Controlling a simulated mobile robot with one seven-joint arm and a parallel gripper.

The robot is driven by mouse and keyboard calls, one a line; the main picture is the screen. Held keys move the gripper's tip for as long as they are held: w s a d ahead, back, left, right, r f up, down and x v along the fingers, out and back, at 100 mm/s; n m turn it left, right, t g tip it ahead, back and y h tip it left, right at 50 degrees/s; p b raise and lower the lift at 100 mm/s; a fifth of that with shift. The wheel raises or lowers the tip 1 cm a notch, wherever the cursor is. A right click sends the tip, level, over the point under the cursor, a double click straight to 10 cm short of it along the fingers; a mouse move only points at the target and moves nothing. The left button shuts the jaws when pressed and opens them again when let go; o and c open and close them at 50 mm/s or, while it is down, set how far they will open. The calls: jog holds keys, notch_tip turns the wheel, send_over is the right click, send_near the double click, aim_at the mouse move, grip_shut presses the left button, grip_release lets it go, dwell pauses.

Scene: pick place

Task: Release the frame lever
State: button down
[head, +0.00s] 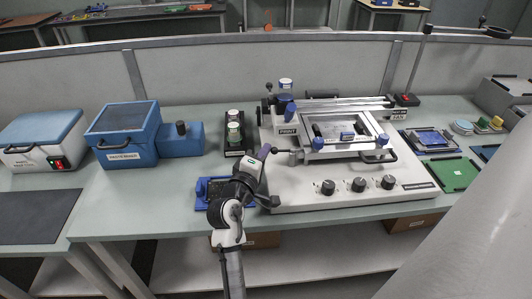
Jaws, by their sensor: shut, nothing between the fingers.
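A white stencil printer (300,196) stands on the bench at the centre. It carries a light metal frame (378,127) with blue knobs (318,143) at its front corners. A short metal lever-like part (294,156) sticks out at the frame's left side; I cannot tell for sure that it is the frame lever. My gripper (268,149) is at the printer's left edge, close to this part. It is shut and empty. Its fingertips are small here, and I cannot tell whether they touch anything. My arm covers part of a blue fixture.
A blue box (123,135) and a blue-lidded unit (42,140) stand at the left. A black holder with small jars (234,135) is behind my arm. A low partition (200,75) runs behind.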

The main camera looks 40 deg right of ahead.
jog(key=shift+s+a+p, duration=0.2)
jog(key=shift+s+p, duration=0.2)
jog(key=shift+s, duration=0.85)
jog(key=shift+s+d+p, duration=0.1)
jog(key=shift+s+p, duration=0.3)
jog(key=shift+s, duration=0.85)
